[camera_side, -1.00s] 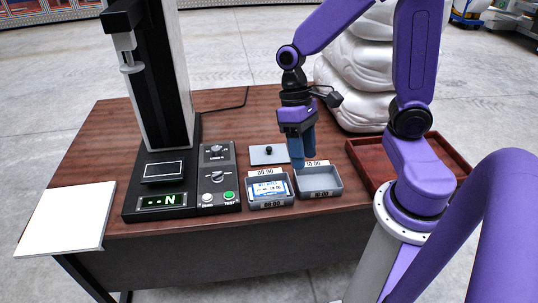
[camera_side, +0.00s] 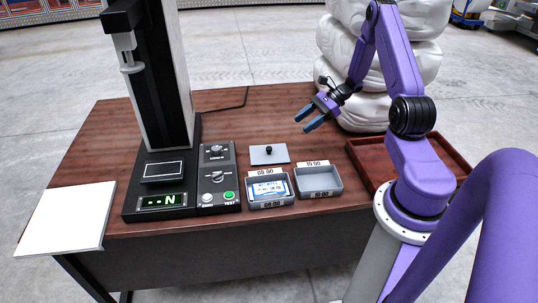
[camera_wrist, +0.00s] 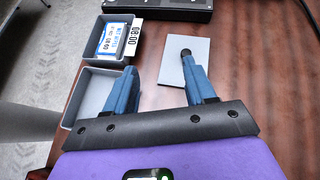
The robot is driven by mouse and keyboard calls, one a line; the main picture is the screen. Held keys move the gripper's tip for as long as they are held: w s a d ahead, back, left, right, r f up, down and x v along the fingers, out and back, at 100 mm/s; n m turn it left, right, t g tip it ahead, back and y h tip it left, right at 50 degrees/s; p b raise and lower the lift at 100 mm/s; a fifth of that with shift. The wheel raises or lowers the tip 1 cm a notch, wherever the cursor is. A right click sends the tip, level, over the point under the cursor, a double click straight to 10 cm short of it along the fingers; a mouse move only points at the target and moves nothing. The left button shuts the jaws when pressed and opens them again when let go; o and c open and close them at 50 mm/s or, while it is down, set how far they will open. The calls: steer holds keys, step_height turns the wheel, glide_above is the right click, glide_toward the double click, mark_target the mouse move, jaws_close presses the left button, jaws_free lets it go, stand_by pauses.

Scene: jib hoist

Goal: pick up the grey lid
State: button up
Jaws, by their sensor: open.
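The grey lid (camera_side: 278,155) is a flat rectangular plate with a black knob (camera_side: 269,149) on top. It lies flat on the brown table behind the two small bins. In the wrist view the lid (camera_wrist: 188,66) is beyond my fingers, and the right fingertip overlaps its near part by the knob. My gripper (camera_side: 308,120) is tilted, with its blue fingers spread and empty. In the side view it is above the table, behind and to the right of the lid, apart from it. In the wrist view my gripper (camera_wrist: 159,82) shows a wide gap between the fingers.
The grey bin marked 08:00 (camera_side: 252,200) holds a labelled pack; the bin marked 10:00 (camera_side: 334,187) is empty. A control box (camera_side: 219,179) and a black column machine (camera_side: 160,190) stand left. A red-brown tray (camera_side: 440,147) and white sacks (camera_side: 350,95) are right.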

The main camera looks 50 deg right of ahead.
steer(key=s+d+f+m+t+h, duration=0.1)
steer(key=d+f+m+t, duration=0.15)
steer(key=d, duration=0.25)
glide_toward(270, 148)
steer(key=shift+w+a+f+m, duration=0.25)
steer(key=shift+w+a, duration=0.2)
steer(key=shift+w, duration=0.1)
steer(key=shift+w+a+f+m, duration=0.2)
steer(key=shift+w+a, duration=0.25)
steer(key=shift+w, duration=0.1)
steer(key=shift+f+x, duration=0.2)
steer(key=shift+x, duration=2.35)
steer(key=shift+s, duration=0.1)
jaws_close()
